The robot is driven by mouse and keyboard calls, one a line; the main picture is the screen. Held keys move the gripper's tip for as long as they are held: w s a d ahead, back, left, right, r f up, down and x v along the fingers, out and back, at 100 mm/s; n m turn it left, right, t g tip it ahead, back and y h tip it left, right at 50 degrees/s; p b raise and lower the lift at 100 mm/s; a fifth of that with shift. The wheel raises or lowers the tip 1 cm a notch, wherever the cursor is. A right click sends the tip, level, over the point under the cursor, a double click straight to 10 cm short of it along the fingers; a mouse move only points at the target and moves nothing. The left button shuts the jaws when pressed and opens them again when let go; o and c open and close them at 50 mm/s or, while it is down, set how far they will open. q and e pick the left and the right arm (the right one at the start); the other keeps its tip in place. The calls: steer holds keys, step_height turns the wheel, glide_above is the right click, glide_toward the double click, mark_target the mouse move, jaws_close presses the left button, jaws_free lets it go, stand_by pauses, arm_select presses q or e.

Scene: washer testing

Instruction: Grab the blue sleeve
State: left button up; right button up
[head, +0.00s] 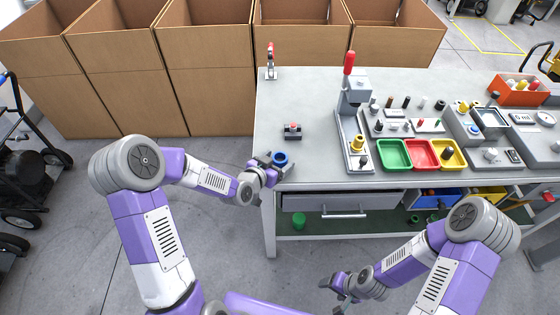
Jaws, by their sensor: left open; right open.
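The blue sleeve (281,158), a short ring with a dark hole, is at the front left edge of the grey workbench (310,105). My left gripper (275,164) is open right at the sleeve, its fingers close beside it. I cannot tell whether they touch it or whether the sleeve rests on the bench; the gripper hides its lower part. My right gripper (339,286) is open and empty, low in front of the bench and away from the sleeve.
A small grey block with a red top (292,131) sits just behind the sleeve. A press with a red handle (354,100) and green (393,154), red (421,153) and yellow (447,153) trays stand to the right. Cardboard boxes (205,75) line the back left. The bench's left middle is mostly clear.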

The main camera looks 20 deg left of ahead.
arm_select(q)
steer(key=c, duration=1.1)
steer(key=shift+r, duration=0.1)
